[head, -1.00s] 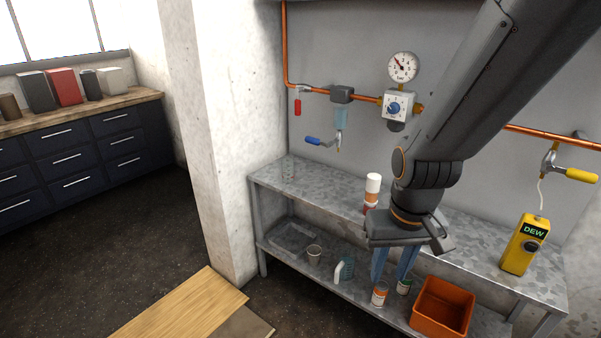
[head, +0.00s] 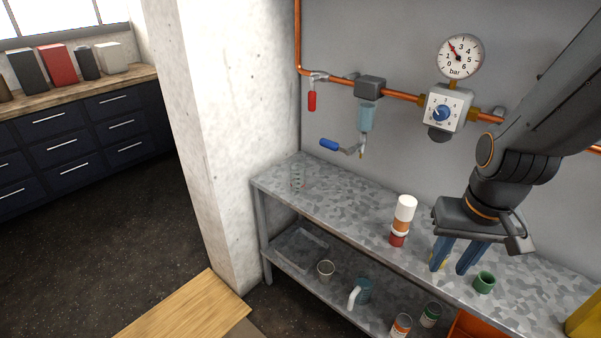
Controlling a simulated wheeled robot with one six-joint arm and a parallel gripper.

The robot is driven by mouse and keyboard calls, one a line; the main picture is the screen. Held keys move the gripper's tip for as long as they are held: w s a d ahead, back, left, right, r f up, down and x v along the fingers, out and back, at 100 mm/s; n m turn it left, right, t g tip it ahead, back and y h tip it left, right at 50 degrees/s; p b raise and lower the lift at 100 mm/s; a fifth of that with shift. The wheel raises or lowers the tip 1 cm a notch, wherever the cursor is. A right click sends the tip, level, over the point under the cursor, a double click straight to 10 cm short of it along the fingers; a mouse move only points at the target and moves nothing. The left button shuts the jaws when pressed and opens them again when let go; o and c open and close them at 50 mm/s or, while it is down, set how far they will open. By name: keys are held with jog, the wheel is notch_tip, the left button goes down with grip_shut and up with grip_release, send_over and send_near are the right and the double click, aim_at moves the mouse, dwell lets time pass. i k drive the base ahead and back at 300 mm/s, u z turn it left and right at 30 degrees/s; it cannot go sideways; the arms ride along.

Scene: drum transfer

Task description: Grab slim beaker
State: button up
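A clear, slim glass beaker (head: 298,178) with faint markings stands upright at the far left end of the metal bench's top (head: 345,207), near the concrete pillar. It is hard to see against the grey. My gripper (head: 451,270) hangs over the right part of the bench, well to the right of the beaker. Its two blue fingers point down, apart, with nothing seen between them.
A white, orange and red bottle (head: 403,217) stands between gripper and beaker. A green cup (head: 484,283) is right of the fingers. The lower shelf holds a beige cup (head: 326,270), a blue-grey jug (head: 362,290) and cans. A blue-handled tap (head: 340,147) juts from the wall.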

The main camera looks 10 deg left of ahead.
aim_at(298, 178)
jog(key=u, duration=0.3)
jog(key=i, duration=0.55)
jog(key=u, duration=0.95)
jog(key=i, duration=0.45)
jog(key=u, duration=0.5)
